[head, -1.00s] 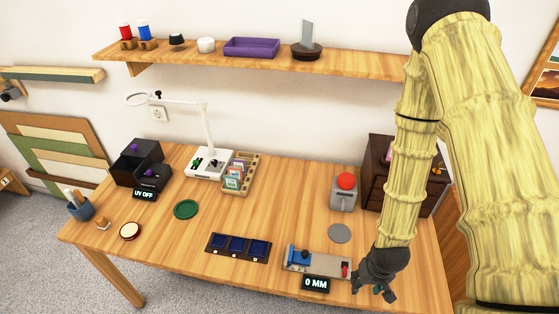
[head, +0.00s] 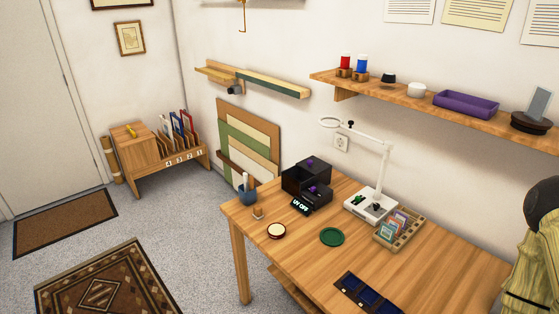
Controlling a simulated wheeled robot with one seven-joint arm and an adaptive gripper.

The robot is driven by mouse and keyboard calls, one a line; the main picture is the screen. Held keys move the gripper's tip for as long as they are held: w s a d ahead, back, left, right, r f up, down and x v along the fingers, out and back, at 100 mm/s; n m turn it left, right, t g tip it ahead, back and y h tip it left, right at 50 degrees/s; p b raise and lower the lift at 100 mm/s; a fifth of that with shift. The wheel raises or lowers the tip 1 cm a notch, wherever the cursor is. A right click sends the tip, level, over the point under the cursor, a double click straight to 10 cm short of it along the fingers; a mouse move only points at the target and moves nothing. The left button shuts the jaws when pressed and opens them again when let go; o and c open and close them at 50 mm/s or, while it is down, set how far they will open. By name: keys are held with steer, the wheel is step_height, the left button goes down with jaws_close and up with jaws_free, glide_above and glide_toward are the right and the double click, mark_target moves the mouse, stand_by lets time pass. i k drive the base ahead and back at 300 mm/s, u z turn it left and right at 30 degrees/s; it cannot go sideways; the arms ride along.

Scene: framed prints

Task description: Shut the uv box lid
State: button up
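The uv box (head: 293,184) is a black box at the back left of the wooden table in the head view. Its top looks open onto a dark inside, with the black lid seemingly raised at the back. One purple knob shows near the top and another lower at the front, and I cannot tell exactly which part each is on. A small display (head: 300,206) at its front reads "UV OFF". My gripper is out of view.
A pen cup (head: 248,196) stands left of the box, and a white magnifier lamp (head: 372,207) stands to its right. A cream-topped disc (head: 277,231), a green disc (head: 332,237) and a card rack (head: 413,236) are on the table (head: 300,258). Open carpet (head: 190,228) lies left of it.

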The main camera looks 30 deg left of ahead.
mark_target(313, 165)
steer(key=u, duration=1.95)
steer(key=k, duration=0.35)
steer(key=z, duration=1.2)
